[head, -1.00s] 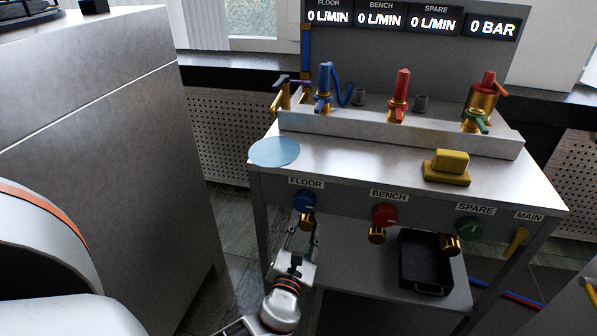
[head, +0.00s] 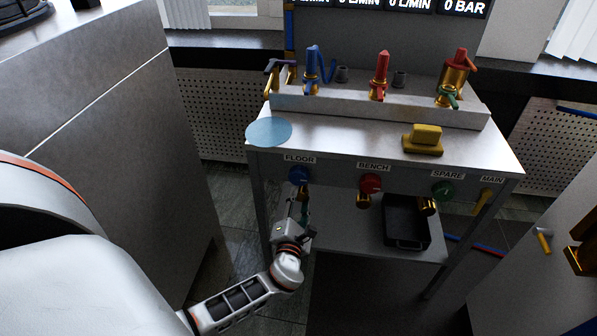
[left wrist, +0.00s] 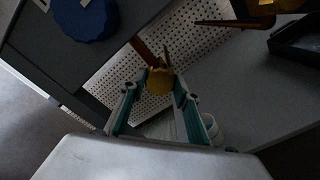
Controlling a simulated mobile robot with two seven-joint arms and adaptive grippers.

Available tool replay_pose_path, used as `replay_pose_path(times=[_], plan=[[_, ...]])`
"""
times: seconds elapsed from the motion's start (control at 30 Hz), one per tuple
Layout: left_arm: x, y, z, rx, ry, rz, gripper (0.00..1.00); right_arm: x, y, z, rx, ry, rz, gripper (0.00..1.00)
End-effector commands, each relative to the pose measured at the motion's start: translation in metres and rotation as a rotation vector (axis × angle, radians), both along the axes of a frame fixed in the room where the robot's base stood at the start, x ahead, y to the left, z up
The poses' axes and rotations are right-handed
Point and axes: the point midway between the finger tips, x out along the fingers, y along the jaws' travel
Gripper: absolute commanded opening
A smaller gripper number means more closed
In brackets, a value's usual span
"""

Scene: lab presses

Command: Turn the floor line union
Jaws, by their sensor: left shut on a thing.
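The floor line union is a brass fitting below the blue FLOOR knob (head: 299,175) on the bench front. In the head view my left gripper (head: 303,202) comes up from below and largely hides it. In the left wrist view the brass union (left wrist: 160,80) sits between the tips of the two green-lined fingers of my left gripper (left wrist: 159,92), which are shut on it. The blue knob (left wrist: 84,18) is at upper left there. My right gripper is not in view.
The red BENCH knob (head: 370,184), green SPARE knob (head: 443,190) and yellow MAIN handle (head: 482,202) line the bench front to the right. A black tray (head: 406,242) stands on the lower shelf. A grey cabinet (head: 100,130) stands at left; floor shows between.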

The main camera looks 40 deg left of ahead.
Motion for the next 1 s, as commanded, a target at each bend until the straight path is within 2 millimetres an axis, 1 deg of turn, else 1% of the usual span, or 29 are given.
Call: replay_pose_path(times=[0.23,0.27,0.3,0.33,0.6,0.7,0.83,1.0], plan=[[0.000,0.002,0.000,0.001,0.000,0.003,0.10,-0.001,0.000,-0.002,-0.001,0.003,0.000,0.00],[0.000,0.002,0.000,0.001,0.000,0.003,0.36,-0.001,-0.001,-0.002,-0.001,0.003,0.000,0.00],[0.000,0.002,0.000,0.001,0.000,0.003,0.46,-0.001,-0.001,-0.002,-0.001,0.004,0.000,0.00],[0.000,0.002,0.000,0.001,0.000,0.003,0.48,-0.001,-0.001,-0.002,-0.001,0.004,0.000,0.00],[0.000,0.001,0.000,0.000,0.000,0.001,0.48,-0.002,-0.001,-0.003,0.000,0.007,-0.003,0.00],[-0.003,-0.001,-0.001,0.000,0.001,0.001,0.48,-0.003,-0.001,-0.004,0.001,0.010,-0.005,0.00],[-0.016,-0.009,-0.001,-0.001,0.002,0.001,0.48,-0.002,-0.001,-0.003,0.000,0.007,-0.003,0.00],[-0.040,-0.023,-0.001,-0.002,0.002,0.002,0.48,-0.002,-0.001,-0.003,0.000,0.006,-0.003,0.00]])
